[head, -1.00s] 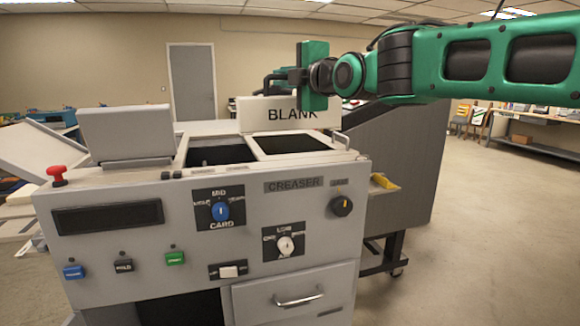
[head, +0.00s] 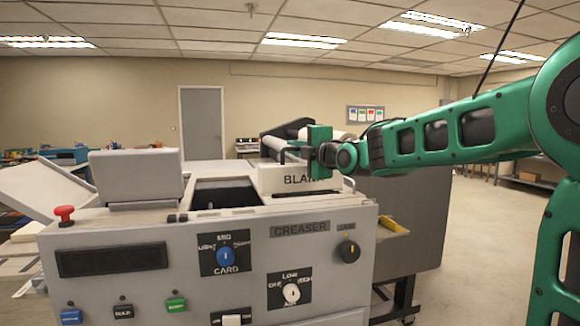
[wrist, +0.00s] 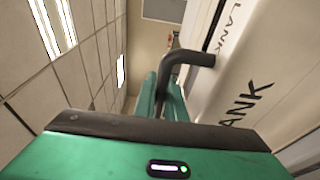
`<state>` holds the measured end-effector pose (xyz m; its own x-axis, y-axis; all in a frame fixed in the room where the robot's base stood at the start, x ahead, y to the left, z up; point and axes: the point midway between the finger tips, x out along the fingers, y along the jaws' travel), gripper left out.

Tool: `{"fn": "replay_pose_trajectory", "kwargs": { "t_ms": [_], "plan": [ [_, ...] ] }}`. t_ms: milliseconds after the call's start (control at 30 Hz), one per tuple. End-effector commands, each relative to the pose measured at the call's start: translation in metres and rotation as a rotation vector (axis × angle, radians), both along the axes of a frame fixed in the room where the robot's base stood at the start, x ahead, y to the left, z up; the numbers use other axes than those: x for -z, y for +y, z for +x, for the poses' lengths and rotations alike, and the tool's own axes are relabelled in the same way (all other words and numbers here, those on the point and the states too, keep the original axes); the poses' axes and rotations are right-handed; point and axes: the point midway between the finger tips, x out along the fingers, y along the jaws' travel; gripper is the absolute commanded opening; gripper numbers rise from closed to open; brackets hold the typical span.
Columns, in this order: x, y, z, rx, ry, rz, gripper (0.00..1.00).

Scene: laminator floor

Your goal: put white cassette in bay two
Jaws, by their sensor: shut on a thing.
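The white cassette (head: 284,180) with a black "BLANK" label stands upright at the right-hand opening of the creaser's top. A dark strip of that opening shows under its right side; whether its lower edge is inside is unclear. My gripper (head: 312,150) is at the cassette's top right, shut on it, and covers the label's end. In the wrist view the cassette's white face (wrist: 255,105) is at the right, beside a dark bent bar (wrist: 178,65). The left opening (head: 225,193) is dark and looks empty. No bay numbers are readable.
The grey creaser (head: 205,255) has knobs, buttons and a red stop button (head: 64,214) on its front left. A raised grey cover (head: 136,175) stands left of the openings. A dark grey unit (head: 405,225) stands at the right. Open floor lies farther right.

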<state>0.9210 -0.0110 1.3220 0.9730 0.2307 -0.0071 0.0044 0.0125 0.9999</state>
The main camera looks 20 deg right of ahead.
Motion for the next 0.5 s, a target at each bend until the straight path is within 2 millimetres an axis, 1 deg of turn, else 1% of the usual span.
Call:
{"fn": "replay_pose_trajectory", "kwargs": {
  "t_ms": [67, 300, 400, 500],
  "plan": [
    [0.004, 0.0, 0.0, 0.0, 0.0, 0.0, 0.0],
    [0.035, -0.001, 0.0, 0.0, 0.001, 0.001, 0.0],
    [0.039, -0.001, 0.0, 0.001, -0.001, 0.0, 0.0],
    [0.039, -0.002, 0.0, 0.002, -0.002, 0.0, 0.0]
  ]
}}
